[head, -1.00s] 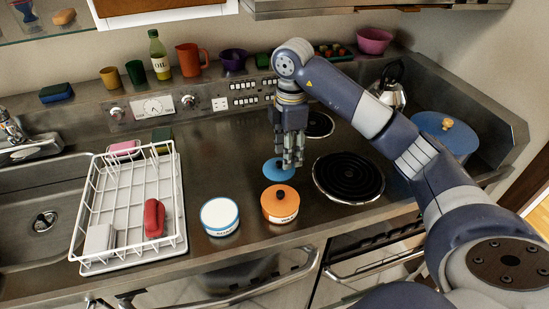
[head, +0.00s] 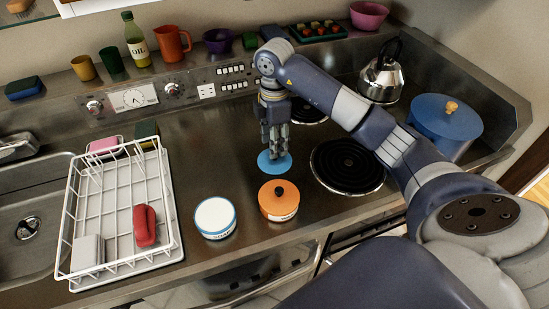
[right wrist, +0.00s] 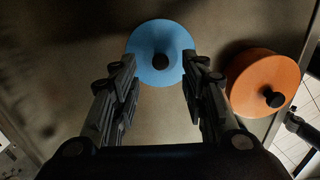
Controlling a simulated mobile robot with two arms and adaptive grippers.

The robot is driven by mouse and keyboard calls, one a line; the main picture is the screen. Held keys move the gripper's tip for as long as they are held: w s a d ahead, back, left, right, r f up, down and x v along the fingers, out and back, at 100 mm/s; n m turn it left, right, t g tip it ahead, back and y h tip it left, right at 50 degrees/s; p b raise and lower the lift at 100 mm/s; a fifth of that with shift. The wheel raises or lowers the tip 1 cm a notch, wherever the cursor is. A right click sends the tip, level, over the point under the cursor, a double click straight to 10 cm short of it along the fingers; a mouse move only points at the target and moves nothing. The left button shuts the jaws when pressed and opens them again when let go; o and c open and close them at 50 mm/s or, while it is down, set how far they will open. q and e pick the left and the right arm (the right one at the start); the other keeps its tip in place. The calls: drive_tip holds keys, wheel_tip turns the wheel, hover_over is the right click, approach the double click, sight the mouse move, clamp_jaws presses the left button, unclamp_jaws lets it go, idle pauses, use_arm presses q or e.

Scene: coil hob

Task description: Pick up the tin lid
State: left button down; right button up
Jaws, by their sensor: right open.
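The tin lid, a flat blue disc with a black knob, lies on the steel worktop; in the head view its blue edge (head: 275,167) shows below my right gripper (head: 276,150). In the right wrist view the whole blue lid (right wrist: 150,40) shows, its knob between and just beyond the tips of my open right gripper (right wrist: 162,68). The fingers hold nothing. The height between fingertips and lid is hard to tell. A white-topped tin with a blue side (head: 215,218) stands at the front left. My left gripper is not in view.
An orange tin with a black-knobbed lid (head: 279,201) stands close in front of the blue lid. A coil hob plate (head: 347,166) is to the right, a white dish rack (head: 122,257) to the left. The worktop between rack and lid is clear.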

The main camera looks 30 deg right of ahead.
wheel_tip(320, 180, down, 4)
drive_tip(key=shift+s+f+p, duration=0.1)
drive_tip(key=shift+p, duration=0.6)
drive_tip(key=shift+f, duration=0.15)
drive_tip(key=shift+c, duration=0.2)
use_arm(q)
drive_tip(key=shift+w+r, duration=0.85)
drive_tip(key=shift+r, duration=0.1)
use_arm(e)
clamp_jaws()
